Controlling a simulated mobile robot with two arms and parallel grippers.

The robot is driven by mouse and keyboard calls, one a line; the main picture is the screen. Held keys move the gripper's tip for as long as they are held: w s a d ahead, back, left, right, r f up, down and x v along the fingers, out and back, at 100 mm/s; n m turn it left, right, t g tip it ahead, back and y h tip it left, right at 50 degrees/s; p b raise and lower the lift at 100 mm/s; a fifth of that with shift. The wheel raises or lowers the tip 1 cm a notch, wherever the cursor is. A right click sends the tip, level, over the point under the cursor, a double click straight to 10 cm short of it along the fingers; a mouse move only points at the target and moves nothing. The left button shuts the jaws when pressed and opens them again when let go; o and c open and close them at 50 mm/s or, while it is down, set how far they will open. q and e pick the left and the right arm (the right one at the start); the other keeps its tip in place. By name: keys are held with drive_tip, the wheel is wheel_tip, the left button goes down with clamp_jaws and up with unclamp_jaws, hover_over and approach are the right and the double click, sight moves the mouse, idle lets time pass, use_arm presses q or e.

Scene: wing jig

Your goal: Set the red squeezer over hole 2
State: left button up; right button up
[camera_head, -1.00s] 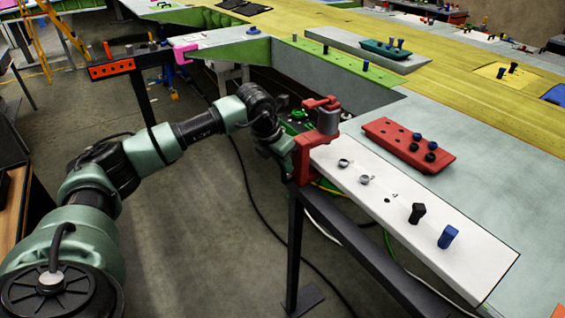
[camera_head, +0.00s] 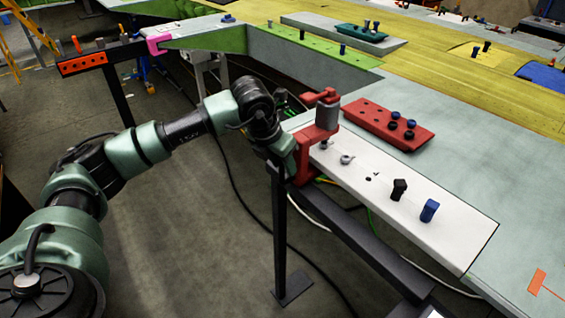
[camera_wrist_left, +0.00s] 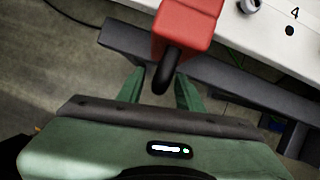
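The red squeezer (camera_head: 313,135) is a C-shaped tool with a grey cylinder. It stands upright at the left end of the white plate (camera_head: 440,232). The cylinder is above or close to the leftmost visible grey collar (camera_head: 323,145); I cannot tell whether it touches. My left gripper (camera_head: 287,150) is at the squeezer's left side. In the left wrist view, its green fingers (camera_wrist_left: 160,88) flank the black handle (camera_wrist_left: 166,70) below the red body (camera_wrist_left: 186,25). The squeezer moves with it. A second collar (camera_head: 347,159) and the open hole marked 4 (camera_head: 368,179) follow. Hole 2's label is not readable.
A black peg (camera_head: 399,190) and a blue peg (camera_head: 429,210) stand farther right on the plate. A red tray (camera_head: 388,125) with several dark and blue pieces lies behind it. A dark rail (camera_head: 350,232) runs below the plate's front edge.

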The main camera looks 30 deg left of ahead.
use_arm(q)
drive_tip(key=shift+a+r, duration=0.1)
drive_tip(key=shift+r, duration=0.1)
drive_tip(key=b+v, duration=0.2)
drive_tip(key=v, duration=0.5)
drive_tip(key=shift+r, duration=0.2)
drive_tip(key=shift+s+f, duration=0.1)
drive_tip(key=shift+s, duration=0.05)
